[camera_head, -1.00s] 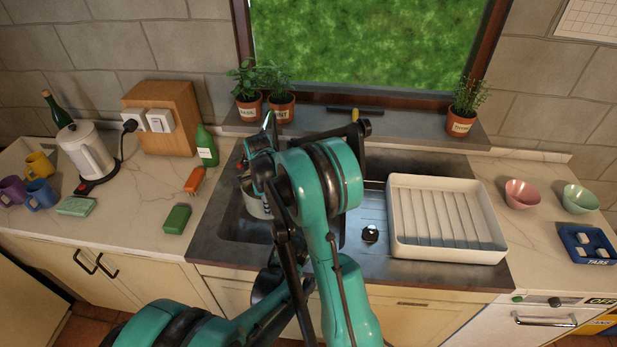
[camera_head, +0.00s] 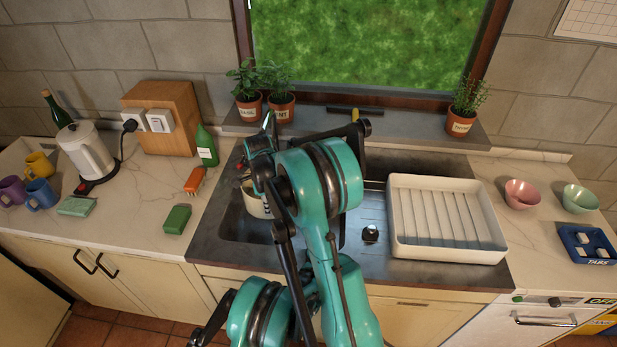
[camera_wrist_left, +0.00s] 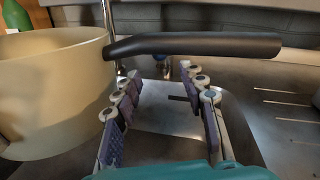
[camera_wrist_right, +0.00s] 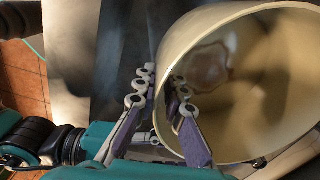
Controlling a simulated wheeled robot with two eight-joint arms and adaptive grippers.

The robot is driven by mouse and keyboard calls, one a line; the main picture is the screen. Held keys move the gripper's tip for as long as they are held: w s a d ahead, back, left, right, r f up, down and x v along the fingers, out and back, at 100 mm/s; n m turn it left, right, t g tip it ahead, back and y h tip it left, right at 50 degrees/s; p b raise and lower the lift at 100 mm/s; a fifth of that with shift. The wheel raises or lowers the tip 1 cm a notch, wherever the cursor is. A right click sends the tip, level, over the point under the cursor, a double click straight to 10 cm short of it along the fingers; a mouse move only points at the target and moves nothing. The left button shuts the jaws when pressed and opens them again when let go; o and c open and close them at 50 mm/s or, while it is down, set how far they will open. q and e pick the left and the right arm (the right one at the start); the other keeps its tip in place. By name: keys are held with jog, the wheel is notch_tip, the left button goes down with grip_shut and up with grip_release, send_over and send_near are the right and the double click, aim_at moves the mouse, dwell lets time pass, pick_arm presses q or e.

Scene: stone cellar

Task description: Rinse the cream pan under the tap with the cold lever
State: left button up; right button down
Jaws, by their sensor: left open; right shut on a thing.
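The cream pan (camera_head: 257,204) is over the left part of the sink, mostly hidden behind my right arm. In the right wrist view my right gripper (camera_wrist_right: 162,80) is shut on the rim of the pan (camera_wrist_right: 230,100), with one finger inside and one outside. A brownish stain shows inside the pan. In the left wrist view my left gripper (camera_wrist_left: 169,86) is open and empty, close to the pan's black handle (camera_wrist_left: 195,44), beside the pan wall (camera_wrist_left: 50,85). A thin shiny upright (camera_wrist_left: 108,20), perhaps the tap, stands behind the handle. I cannot make out the cold lever.
A white drying rack (camera_head: 400,247) stands on the sink's right side. Potted herbs (camera_head: 248,108) line the sill. A green sponge (camera_head: 176,219), an orange brush (camera_head: 195,180) and a green bottle (camera_head: 206,146) are left of the sink. Bowls (camera_head: 522,194) stand at the right.

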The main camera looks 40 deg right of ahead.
pick_arm(q)
jog(key=x, duration=0.7)
jog(key=shift+w, duration=0.2)
jog(key=shift+d+r, duration=0.1)
grip_shut()
